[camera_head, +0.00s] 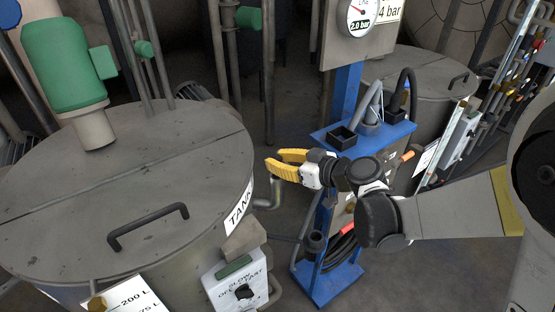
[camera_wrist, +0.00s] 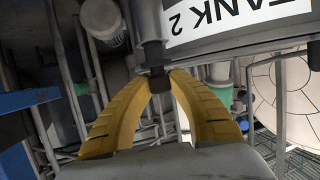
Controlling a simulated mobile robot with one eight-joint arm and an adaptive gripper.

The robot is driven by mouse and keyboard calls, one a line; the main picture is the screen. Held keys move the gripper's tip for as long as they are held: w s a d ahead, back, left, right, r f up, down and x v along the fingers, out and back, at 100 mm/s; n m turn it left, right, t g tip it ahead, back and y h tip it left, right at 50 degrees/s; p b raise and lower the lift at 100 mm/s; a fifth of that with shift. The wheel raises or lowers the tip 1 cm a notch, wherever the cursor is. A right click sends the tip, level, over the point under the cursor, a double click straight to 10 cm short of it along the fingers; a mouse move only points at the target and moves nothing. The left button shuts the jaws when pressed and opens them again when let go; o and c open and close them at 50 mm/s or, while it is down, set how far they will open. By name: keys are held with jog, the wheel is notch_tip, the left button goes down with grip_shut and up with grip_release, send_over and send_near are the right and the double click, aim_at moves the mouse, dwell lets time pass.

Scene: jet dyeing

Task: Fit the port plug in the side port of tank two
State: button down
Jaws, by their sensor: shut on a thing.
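Tank two (camera_head: 130,190) is the large grey lidded tank at the left, its label partly in view; the label reads TANK 2, upside down, in the wrist view (camera_wrist: 215,18). A grey bent side pipe (camera_head: 276,193), apparently the side port, comes off its right side. My gripper (camera_head: 271,162) has yellow fingers and is just above that pipe's upper end. In the wrist view its fingertips close on a small dark piece, the port plug (camera_wrist: 160,82). A dark upright pipe (camera_wrist: 150,28) lines up with the plug; I cannot tell whether they touch or whether it is seated.
A blue stand (camera_head: 345,95) with a gauge, a small black tray (camera_head: 341,138) and hoses stands right of my gripper. A white control box (camera_head: 236,283) is on the tank's front. A second grey tank (camera_head: 425,72) stands behind the stand.

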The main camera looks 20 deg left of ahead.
jog(key=shift+f+b, duration=0.85)
jog(key=shift+f, duration=0.2)
jog(key=c, duration=1.2)
grip_release()
jog(key=shift+d+r, duration=0.1)
jog(key=shift+d, duration=0.05)
jog(key=v, duration=1.1)
jog(key=shift+s+d+r, duration=0.15)
jog(key=shift+s+d, duration=0.1)
